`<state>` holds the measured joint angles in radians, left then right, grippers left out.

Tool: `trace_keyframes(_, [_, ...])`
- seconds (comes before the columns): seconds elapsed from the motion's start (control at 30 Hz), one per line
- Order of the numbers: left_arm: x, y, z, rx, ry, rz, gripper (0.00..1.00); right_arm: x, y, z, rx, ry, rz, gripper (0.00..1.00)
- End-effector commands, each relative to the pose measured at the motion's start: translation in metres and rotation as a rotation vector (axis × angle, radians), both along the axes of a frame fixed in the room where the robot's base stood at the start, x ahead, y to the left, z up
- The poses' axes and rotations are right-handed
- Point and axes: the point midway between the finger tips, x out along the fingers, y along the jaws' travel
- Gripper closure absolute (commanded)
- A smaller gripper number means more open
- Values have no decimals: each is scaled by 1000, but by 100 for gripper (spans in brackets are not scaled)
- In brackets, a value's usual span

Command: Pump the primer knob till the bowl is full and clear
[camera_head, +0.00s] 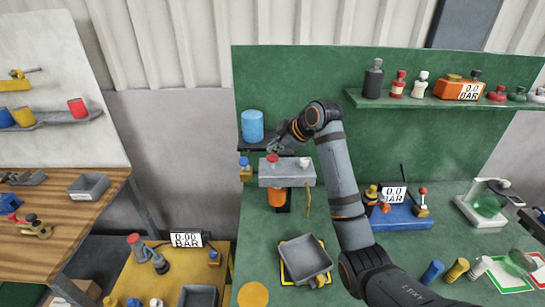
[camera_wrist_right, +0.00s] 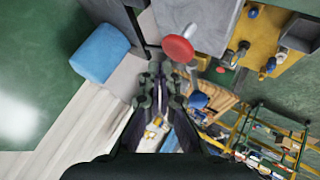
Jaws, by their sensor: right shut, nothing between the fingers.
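A grey filter head (camera_head: 288,175) is mounted at the middle of the green bench. A red knob (camera_head: 272,158) sits on its top left and a white knob (camera_head: 304,161) on its top right. Below the head hangs an orange bowl (camera_head: 276,198); I cannot tell its fill level or clearness. My right gripper (camera_head: 274,146) is shut and empty, just above the red knob. In the right wrist view the red knob (camera_wrist_right: 178,50) shows as a red disc on a pale stem, beyond the shut right fingertips (camera_wrist_right: 160,82), seemingly apart from them. My left gripper is out of view.
A blue cylinder (camera_head: 252,126) stands on a dark shelf behind the filter head. A grey tray (camera_head: 304,258) lies in front on the bench. A blue gauge unit (camera_head: 398,216) stands right of my right arm. Bottles line the green shelf (camera_head: 430,101) above.

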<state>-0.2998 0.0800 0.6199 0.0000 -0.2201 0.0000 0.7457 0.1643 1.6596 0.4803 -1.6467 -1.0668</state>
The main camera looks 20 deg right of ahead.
Motion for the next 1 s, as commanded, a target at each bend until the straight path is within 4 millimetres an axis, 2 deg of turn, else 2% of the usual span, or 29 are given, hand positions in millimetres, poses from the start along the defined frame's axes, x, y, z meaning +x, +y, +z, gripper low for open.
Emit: trace_keyframes(1.0, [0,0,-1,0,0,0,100,0,0,-12,0,0,0,100])
